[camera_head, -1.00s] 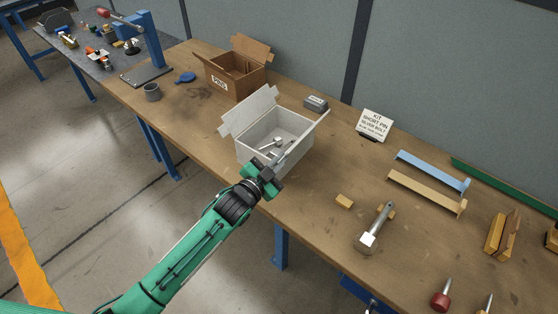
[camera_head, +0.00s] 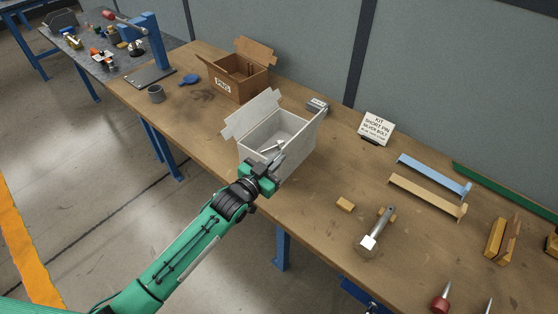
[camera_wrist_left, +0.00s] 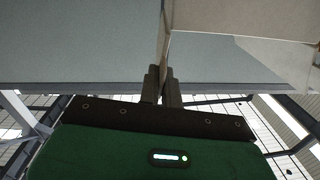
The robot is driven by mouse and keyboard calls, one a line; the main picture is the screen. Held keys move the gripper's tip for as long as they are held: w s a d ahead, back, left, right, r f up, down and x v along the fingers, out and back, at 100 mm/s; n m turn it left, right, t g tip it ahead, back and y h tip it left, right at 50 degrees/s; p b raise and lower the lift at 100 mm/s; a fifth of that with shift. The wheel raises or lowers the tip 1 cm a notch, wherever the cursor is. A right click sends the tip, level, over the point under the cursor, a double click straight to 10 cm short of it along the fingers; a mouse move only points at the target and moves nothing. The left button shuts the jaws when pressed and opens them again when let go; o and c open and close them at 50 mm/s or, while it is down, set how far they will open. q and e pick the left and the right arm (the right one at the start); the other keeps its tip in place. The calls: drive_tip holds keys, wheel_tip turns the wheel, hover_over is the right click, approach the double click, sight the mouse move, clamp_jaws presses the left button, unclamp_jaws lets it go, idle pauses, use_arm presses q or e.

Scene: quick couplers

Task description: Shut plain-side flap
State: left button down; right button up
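The pale grey box (camera_head: 263,167) stands open on the bench with small metal parts inside. One flap (camera_head: 252,113) stands open along its far left side. I see no marking that tells which side is plain. My right gripper is out of view.
A brown box (camera_head: 236,84) stands behind on the left, and a small grey block (camera_head: 317,105) lies behind the pale box. A kit sign (camera_head: 376,128) stands to the right. A wooden block (camera_head: 345,204) and a metal tool (camera_head: 374,234) lie nearer.

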use_arm(q)
drive_tip(key=shift+w+a+n, duration=0.15)
drive_tip(key=shift+a+n, duration=0.05)
drive_tip(key=shift+n, duration=0.4)
drive_tip(key=shift+w+a+n, duration=0.15)
drive_tip(key=shift+a+n, duration=0.05)
drive_tip(key=shift+n, duration=0.4)
